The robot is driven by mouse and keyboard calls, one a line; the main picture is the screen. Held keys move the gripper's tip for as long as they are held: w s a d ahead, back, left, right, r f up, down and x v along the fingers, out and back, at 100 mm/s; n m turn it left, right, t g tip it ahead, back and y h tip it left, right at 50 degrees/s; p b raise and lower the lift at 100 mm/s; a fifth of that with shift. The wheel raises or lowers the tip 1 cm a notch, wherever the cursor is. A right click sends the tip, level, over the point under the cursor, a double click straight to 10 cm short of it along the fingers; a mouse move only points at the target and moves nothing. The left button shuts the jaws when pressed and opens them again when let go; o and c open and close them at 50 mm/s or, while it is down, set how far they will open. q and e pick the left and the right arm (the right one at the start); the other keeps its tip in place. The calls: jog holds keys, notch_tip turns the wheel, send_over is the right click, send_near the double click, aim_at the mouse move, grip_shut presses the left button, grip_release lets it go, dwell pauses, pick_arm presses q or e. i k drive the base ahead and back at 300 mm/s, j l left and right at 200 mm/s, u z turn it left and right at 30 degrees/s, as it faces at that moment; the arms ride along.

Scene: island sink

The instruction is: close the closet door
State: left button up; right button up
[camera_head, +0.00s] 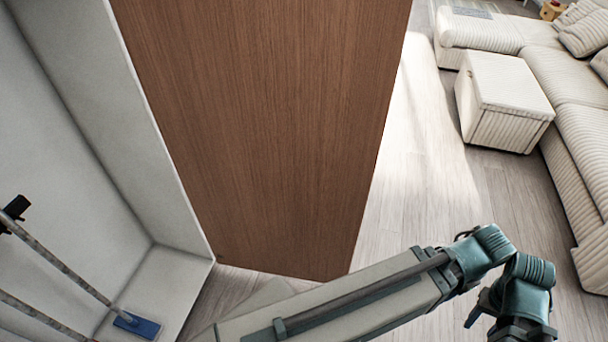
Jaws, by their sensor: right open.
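The brown wood closet door (275,130) stands open, swung out from the closet's right side wall. The closet (165,130) is white inside and fills the left of the view. The door's top runs out of the picture, and its lower edge is above the floor. My right arm crosses the bottom in front of the floor and bends down at the right. My right gripper (500,327) is at the lower right, to the right of the door and apart from it, partly cut off by the picture edge. It is open, with nothing seen in it. My left gripper is out of view.
A mop with a blue head (137,325) and another pole stand inside the closet. A cream ribbed ottoman (505,100) and a sofa (585,140) are at the right. Wood floor (425,170) lies clear between the door and the sofa.

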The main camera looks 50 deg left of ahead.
aim_at(271, 117)
jog(key=i, duration=3.75)
jog(key=u, duration=4.6)
